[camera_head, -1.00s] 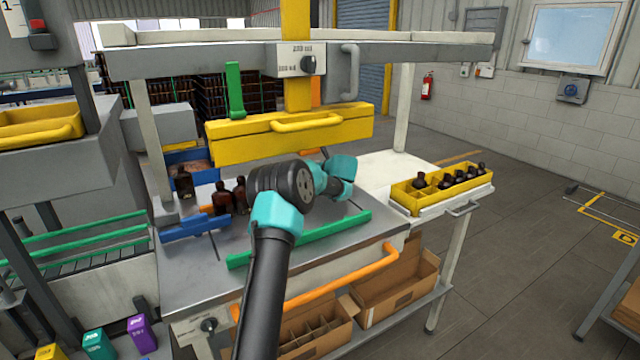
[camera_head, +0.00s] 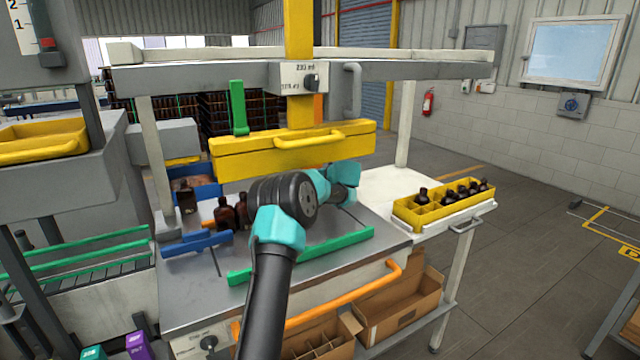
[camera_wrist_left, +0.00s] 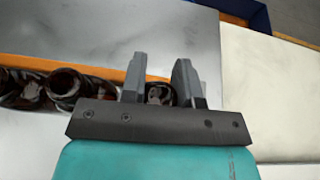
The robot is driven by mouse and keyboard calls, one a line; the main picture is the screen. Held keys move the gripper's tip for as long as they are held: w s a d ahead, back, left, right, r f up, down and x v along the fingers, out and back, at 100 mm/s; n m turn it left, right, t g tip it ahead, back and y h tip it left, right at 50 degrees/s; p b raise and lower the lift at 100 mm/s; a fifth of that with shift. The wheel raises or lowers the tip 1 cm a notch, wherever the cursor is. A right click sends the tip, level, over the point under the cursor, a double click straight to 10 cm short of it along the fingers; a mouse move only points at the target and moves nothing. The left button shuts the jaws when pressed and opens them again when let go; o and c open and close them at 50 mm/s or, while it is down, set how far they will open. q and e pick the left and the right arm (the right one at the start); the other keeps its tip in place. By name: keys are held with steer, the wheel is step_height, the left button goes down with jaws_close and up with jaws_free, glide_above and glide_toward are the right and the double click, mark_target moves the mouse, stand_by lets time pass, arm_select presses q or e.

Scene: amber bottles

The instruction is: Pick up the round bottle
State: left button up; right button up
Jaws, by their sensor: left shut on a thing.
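In the left wrist view, my left gripper (camera_wrist_left: 160,72) is shut on a dark amber bottle (camera_wrist_left: 160,95), which shows between its two grey fingers. Its body is mostly hidden, so I cannot tell its shape or whether it is lifted. Two more amber bottles (camera_wrist_left: 67,85) (camera_wrist_left: 18,88) stand in a row to its left, seen from above along an orange rail. In the head view, two amber bottles (camera_head: 225,214) (camera_head: 242,209) stand on the grey bench left of my arm's wrist, which hides the left gripper. My right gripper is not in view.
A yellow crate (camera_head: 405,213) with several dark bottles and some empty cells sits on the white side table at right. A yellow bar (camera_head: 240,160) hangs above the bench. A green rail (camera_head: 340,249) and a blue guide (camera_head: 190,246) border the work area. Another bottle (camera_head: 186,199) stands at far left.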

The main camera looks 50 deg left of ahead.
arm_select(q)
steer(key=s+d, duration=0.1)
steer(key=d, duration=0.7)
steer(key=s+d, duration=0.2)
steer(key=d, duration=0.7)
steer(key=shift+s+d, duration=0.25)
steer(key=shift+d, duration=0.05)
steer(key=shift+w, duration=0.1)
stand_by(0.4)
